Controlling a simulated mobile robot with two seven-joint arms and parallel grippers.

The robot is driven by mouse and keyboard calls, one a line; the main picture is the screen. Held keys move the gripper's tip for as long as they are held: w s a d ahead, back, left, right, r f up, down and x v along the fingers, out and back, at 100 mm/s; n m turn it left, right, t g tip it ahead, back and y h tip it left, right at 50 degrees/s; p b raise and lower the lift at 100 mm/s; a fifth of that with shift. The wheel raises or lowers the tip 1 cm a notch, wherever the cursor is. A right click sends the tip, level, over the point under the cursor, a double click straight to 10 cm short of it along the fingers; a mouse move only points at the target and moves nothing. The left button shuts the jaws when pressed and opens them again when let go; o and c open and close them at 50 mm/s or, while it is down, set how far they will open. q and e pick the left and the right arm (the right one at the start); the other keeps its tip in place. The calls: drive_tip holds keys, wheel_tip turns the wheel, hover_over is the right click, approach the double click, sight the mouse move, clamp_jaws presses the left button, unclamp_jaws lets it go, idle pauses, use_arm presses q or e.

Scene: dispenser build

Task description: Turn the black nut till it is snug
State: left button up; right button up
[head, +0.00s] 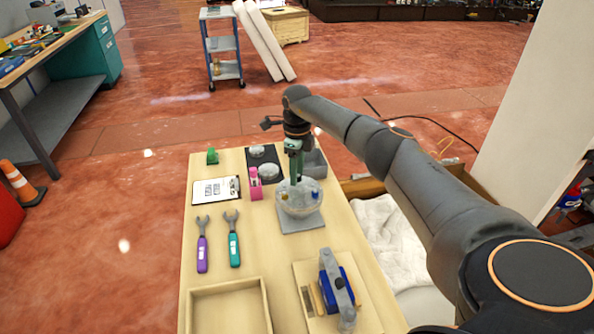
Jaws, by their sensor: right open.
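A clear round dispenser bowl (301,203) stands on a grey square base (302,224) on the wooden table. My right gripper (296,181) points down over the bowl, with its fingertips at or just above the bowl's top; I cannot tell whether they touch it. It is open. The black nut cannot be made out; the gripper and the bowl's fittings may hide it. Small blue and amber fittings show on the bowl. My left gripper is not in view.
Left of the bowl lie a purple wrench (202,247), a teal wrench (233,240) and a clipboard (216,190). A pink bottle (255,184) stands close by. A blue clamp fixture (337,286) and a wooden tray (229,308) sit at the front.

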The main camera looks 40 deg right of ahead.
wheel_tip(320, 180, up, 13)
drive_tip(key=shift+f, duration=0.2)
idle(0.3)
idle(0.5)
